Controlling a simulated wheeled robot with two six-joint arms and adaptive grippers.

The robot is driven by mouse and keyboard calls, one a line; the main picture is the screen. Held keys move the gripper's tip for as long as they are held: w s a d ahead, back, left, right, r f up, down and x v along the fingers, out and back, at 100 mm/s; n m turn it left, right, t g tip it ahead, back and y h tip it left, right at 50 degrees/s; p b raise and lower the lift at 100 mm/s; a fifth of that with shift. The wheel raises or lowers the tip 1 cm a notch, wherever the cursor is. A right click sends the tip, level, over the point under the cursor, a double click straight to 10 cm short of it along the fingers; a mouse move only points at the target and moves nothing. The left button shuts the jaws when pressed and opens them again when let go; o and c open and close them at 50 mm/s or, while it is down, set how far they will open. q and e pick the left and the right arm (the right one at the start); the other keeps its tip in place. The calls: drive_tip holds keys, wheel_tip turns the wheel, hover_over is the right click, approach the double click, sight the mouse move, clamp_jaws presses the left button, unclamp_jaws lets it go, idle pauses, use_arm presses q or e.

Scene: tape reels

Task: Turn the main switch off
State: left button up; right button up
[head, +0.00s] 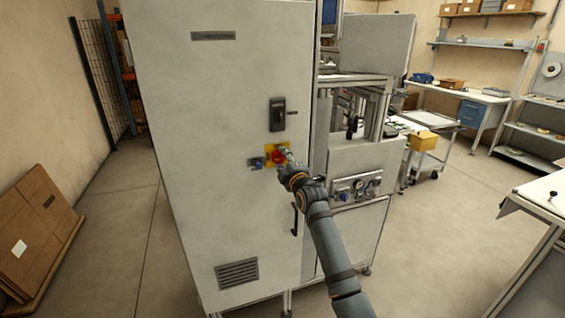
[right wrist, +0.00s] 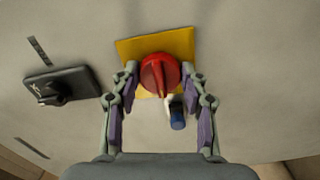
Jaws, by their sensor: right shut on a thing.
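The main switch is a round red knob (head: 279,157) on a square yellow plate (head: 269,149), fixed to the door of a tall light-grey cabinet (head: 215,110). In the right wrist view the knob (right wrist: 158,75) shows a raised grip running roughly up and down the picture, in front of the yellow plate (right wrist: 184,47). My right gripper (head: 285,163) is at the knob, its fingers shut on either side of it; they also show in the right wrist view (right wrist: 161,80). My left gripper is not in view.
A small blue piece (head: 256,163) sits beside the yellow plate; it also shows in the right wrist view (right wrist: 177,118). A black door handle (head: 278,114) is above the switch. A machine with a gauge panel (head: 357,187) stands right of the cabinet. Cardboard (head: 35,235) leans at left.

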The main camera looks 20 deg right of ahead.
idle(0.5)
drive_tip(key=o, duration=1.1)
drive_tip(key=shift+o, duration=0.2)
drive_tip(key=s, duration=1.2)
drive_tip(key=shift+d, duration=0.2)
